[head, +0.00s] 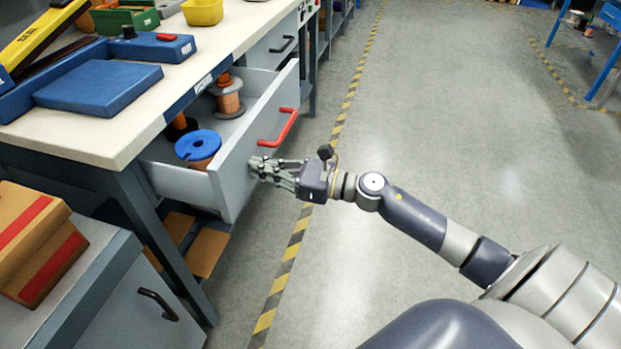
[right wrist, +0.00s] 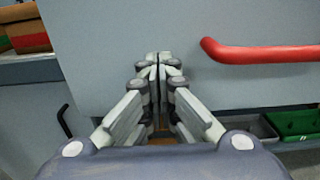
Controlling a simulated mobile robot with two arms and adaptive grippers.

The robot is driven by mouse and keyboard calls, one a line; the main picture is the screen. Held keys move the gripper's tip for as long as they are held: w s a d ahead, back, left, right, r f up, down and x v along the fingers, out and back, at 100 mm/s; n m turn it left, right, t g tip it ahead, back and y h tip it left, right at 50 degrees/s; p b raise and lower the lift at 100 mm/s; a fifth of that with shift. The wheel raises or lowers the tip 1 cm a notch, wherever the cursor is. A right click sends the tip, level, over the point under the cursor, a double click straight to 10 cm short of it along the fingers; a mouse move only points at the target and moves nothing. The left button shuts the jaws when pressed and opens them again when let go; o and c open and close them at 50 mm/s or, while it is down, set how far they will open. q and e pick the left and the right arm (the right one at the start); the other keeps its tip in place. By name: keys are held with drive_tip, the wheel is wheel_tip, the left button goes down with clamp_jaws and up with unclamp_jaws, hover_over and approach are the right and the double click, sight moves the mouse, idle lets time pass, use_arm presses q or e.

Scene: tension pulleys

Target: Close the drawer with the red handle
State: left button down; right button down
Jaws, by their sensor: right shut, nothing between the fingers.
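The grey drawer (head: 238,168) under the workbench is pulled open, and its front carries a red handle (head: 278,128). Spools lie inside the drawer, among them one with a blue flange (head: 198,145) and a copper-coloured one (head: 227,97). My right gripper (head: 256,168) is shut and empty, its fingertips at the drawer front, below and nearer than the red handle. In the right wrist view the shut fingertips (right wrist: 158,60) point at the drawer front (right wrist: 110,40), with the red handle (right wrist: 262,54) to their right. I cannot tell whether they touch the panel. My left gripper is not in view.
The workbench top (head: 75,135) holds a blue case (head: 98,87) and a yellow bin (head: 203,12). A grey cabinet (head: 140,310) with a black handle and cardboard boxes (head: 38,240) stands at the near left.

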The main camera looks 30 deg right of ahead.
drive_tip(key=x, duration=1.6)
drive_tip(key=shift+w+a, duration=0.25)
drive_tip(key=shift+r, duration=0.2)
